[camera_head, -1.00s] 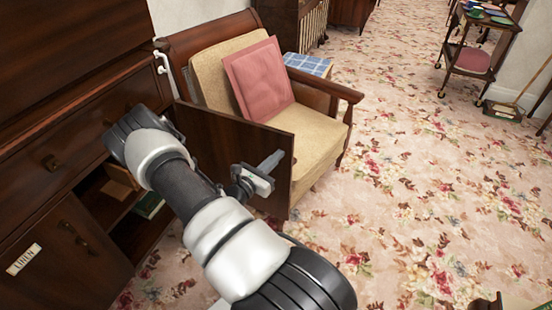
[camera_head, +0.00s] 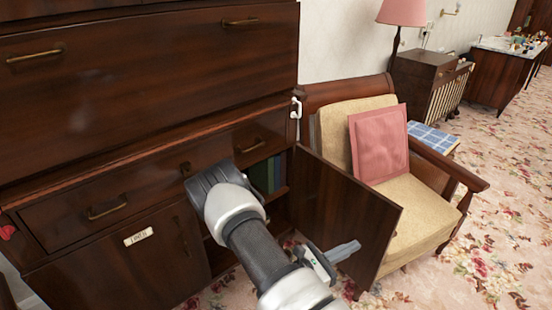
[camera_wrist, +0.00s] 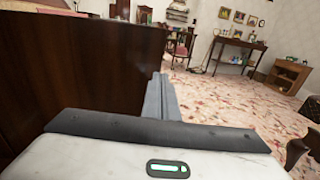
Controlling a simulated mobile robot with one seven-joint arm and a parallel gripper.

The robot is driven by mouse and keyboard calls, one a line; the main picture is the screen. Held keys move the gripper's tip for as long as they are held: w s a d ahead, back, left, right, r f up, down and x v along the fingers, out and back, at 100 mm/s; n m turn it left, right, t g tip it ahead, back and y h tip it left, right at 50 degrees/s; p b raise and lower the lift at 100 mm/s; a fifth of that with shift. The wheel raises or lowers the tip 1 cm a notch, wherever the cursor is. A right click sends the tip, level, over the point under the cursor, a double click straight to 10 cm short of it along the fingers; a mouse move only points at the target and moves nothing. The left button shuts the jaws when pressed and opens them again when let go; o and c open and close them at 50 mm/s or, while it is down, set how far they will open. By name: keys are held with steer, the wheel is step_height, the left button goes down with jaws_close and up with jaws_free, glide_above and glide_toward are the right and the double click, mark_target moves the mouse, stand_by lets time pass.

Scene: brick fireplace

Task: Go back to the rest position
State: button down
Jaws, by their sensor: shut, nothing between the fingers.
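My gripper (camera_head: 344,252) is in front of the open cabinet door in the head view, to the right of my arm. Its fingers are together with nothing between them. In the wrist view the closed fingers (camera_wrist: 162,98) point away over the floor, just right of the door (camera_wrist: 75,80). The open door (camera_head: 345,215) stands out from the dark wooden cabinet (camera_head: 140,140). I cannot tell whether the fingers touch the door.
A cushioned armchair (camera_head: 415,205) with a pink pillow (camera_head: 378,143) stands right behind the door. Books (camera_head: 265,175) show inside the cabinet. Flowered carpet (camera_head: 500,230) lies open to the right. In the wrist view a long table (camera_wrist: 236,50) stands far off.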

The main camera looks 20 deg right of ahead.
steer(key=shift+r, duration=0.1)
steer(key=s+a+r+m+g+y, duration=0.35)
steer(key=r+m, duration=0.25)
steer(key=r, duration=0.2)
steer(key=s+a+r+m+g+y, duration=0.2)
steer(key=a+r+m+g+y, duration=0.15)
steer(key=r+m, duration=0.4)
steer(key=s+a+r+m+t+y, duration=0.3)
steer(key=a+r+t+y, duration=0.25)
steer(key=a+r, duration=0.35)
steer(key=s+a+r+m+t+y, duration=0.35)
steer(key=a+r+t+y, duration=0.2)
steer(key=a+r, duration=0.4)
step_height(320, 180, up, 22)
steer(key=g+p, duration=0.1)
steer(key=p, duration=2.1)
steer(key=shift+s+d+f, duration=0.15)
